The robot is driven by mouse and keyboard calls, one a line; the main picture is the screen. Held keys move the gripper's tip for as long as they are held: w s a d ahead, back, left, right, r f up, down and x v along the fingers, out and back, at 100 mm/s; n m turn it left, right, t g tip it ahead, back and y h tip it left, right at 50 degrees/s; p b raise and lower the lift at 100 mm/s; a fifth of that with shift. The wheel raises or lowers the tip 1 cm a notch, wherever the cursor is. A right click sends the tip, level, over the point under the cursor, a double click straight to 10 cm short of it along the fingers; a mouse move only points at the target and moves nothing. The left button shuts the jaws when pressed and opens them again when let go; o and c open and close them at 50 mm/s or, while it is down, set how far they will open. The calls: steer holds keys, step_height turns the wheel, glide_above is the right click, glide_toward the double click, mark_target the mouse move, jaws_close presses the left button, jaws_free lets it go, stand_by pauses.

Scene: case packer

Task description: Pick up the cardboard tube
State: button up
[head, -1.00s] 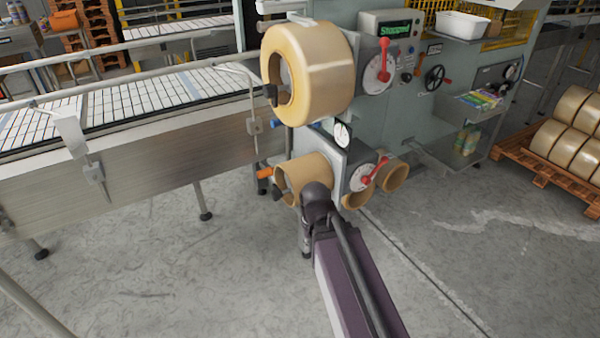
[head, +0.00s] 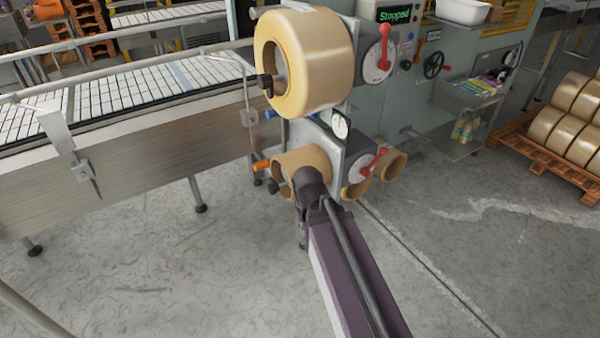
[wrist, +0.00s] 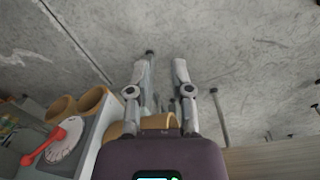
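A tan cardboard tube (head: 298,160) sits on the lower spindle at the front of the machine, below the large tape roll. The dark end of my arm covers part of it. It also shows in the wrist view (wrist: 158,122), just behind the wrist housing. My gripper (wrist: 160,63) has its two grey fingers apart with nothing held between them, and floor shows past the tips. In the head view the fingers are mostly hidden by my arm. Two similar tan rings (head: 390,165) sit to the right on the machine; they also show at left in the wrist view (wrist: 62,108).
A full tape roll (head: 325,60) hangs on the upper spindle. A red lever (head: 375,160) and an orange-handled knob (head: 262,166) are near the tube. The conveyor (head: 130,150) runs to the left. A pallet of rolls (head: 545,150) stands right. The floor in front is clear.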

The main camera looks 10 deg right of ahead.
steer(key=w+a+n+t+h+b, duration=0.1)
steer(key=w+a+t+h+b, duration=0.15)
steer(key=w+h+b, duration=1.25)
steer(key=w+a+r+t+h, duration=0.2)
steer(key=w+a+r, duration=0.1)
steer(key=w+a, duration=0.5)
steer(key=shift+a+r, duration=0.2)
steer(key=shift+w+t, duration=0.1)
steer(key=shift+t, duration=0.15)
steer(key=x, duration=0.8)
steer(key=shift+d, duration=0.3)
steer(key=shift+w+f, duration=0.1)
steer(key=shift+w, duration=0.05)
